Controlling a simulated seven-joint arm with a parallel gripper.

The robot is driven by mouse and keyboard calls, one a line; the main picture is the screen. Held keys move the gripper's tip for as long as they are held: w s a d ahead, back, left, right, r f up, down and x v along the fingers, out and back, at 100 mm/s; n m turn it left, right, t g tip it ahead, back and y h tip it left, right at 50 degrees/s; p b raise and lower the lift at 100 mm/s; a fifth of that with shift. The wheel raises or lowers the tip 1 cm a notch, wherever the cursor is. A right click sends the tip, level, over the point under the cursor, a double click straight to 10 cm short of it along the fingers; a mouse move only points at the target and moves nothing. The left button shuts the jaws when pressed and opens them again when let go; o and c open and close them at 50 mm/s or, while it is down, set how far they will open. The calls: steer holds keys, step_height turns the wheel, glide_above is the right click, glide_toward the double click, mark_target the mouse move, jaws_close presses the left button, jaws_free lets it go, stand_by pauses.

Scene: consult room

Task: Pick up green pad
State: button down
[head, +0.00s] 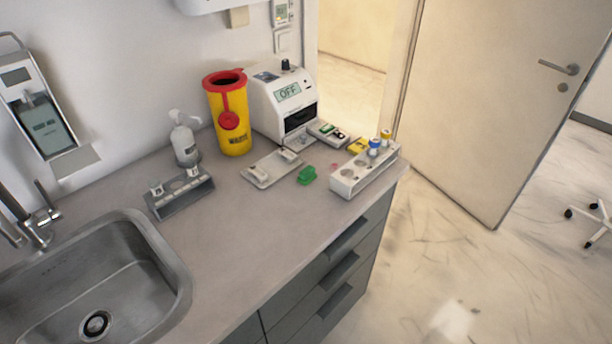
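The green pad (307,175) is a small green block lying on the grey counter. It sits between a flat light-grey tray on its left and a white rack on its right, apart from both as far as I can tell. Nothing covers it. My gripper is not in view.
The flat tray (262,182) and the white rack (347,183) with capped tubes flank the pad. Behind stand a white device (270,110) reading OFF and a yellow sharps bin (233,137). A grey rack (181,205) and sink (172,262) are left. The front counter is clear.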

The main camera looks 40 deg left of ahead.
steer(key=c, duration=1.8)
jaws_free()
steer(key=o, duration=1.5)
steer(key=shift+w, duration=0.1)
